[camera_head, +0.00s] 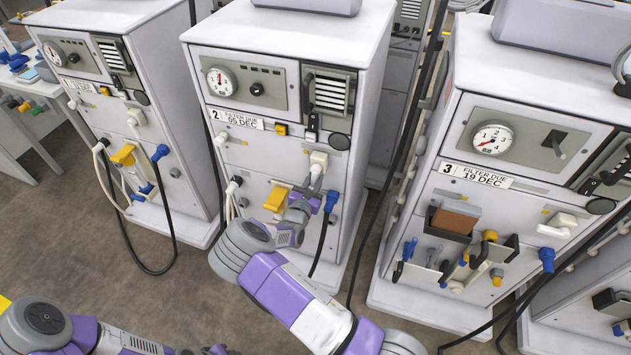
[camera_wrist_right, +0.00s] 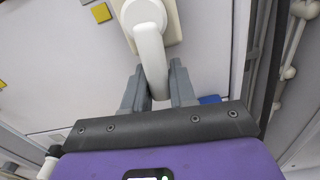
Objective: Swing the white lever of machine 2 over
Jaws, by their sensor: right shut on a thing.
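Machine 2 (camera_head: 270,90) stands in the middle of the head view, with its label, gauge and ports facing me. Its white lever (camera_head: 317,166) sits on a cream square base on the right of the front panel. In the right wrist view the lever (camera_wrist_right: 152,62) runs from its base down between my fingers. My right gripper (camera_head: 312,188) is shut on the lever's free end, with one grey finger on each side in the wrist view (camera_wrist_right: 158,90). My left arm is low at the left of the head view; its gripper (camera_head: 213,350) is partly cut off at the bottom edge.
Machine 1 (camera_head: 95,110) stands to the left and machine 3 (camera_head: 500,150) to the right, with a white lever (camera_head: 558,224) on it. A yellow part (camera_head: 276,198) and a blue connector (camera_head: 331,200) flank my right gripper. Dark hoses hang nearby.

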